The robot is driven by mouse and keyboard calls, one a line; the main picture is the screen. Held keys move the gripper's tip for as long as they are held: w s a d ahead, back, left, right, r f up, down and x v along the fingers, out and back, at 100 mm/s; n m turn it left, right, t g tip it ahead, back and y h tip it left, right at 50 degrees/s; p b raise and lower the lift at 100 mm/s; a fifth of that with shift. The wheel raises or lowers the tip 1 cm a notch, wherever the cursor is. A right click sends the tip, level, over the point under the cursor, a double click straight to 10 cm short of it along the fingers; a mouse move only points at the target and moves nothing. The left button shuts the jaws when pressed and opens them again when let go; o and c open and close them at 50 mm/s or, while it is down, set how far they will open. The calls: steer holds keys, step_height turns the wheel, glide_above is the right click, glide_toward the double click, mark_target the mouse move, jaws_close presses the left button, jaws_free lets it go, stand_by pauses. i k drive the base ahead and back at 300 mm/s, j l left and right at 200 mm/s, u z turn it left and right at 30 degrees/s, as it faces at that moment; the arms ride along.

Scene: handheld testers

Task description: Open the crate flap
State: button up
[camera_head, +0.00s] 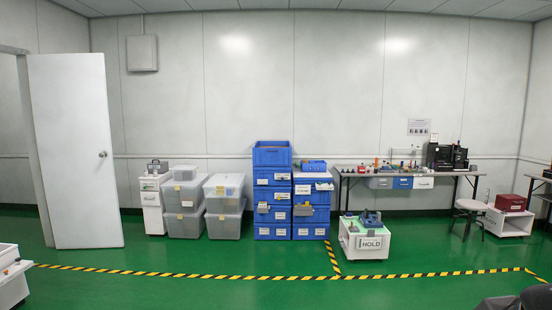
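Two side-by-side stacks of blue crates stand against the back wall near the middle of the head view: a taller left stack (272,231) and a lower right stack (311,231). Most crates carry white labels on their fronts. The top left crate (272,156) looks open at the top. In each stack, a greyish patch shows on a crate front around mid height; at this size I cannot tell whether it is a flap, or whether any flap is open. My gripper is not in view.
Grey lidded bins (224,205) stand left of the crates. A white HOLD box (366,242) sits on the floor to the right, before a workbench (400,174). A stool (471,206) stands farther right. A white door (76,150) is at left. Green floor (200,285) in front is clear.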

mark_target(268, 156)
steer(key=i+j+u, duration=0.2)
steer(key=i, duration=0.25)
steer(key=i+u, duration=0.25)
steer(key=i, duration=0.25)
steer(key=i+u, duration=0.1)
steer(key=i, duration=3.9)
steer(key=i+j+z, duration=0.1)
steer(key=i+z, duration=0.3)
steer(key=i, duration=0.2)
steer(key=i+j+z, duration=0.35)
steer(key=i, duration=0.2)
steer(key=i+j+z, duration=0.4)
steer(key=i+j, duration=0.05)
steer(key=i, duration=0.1)
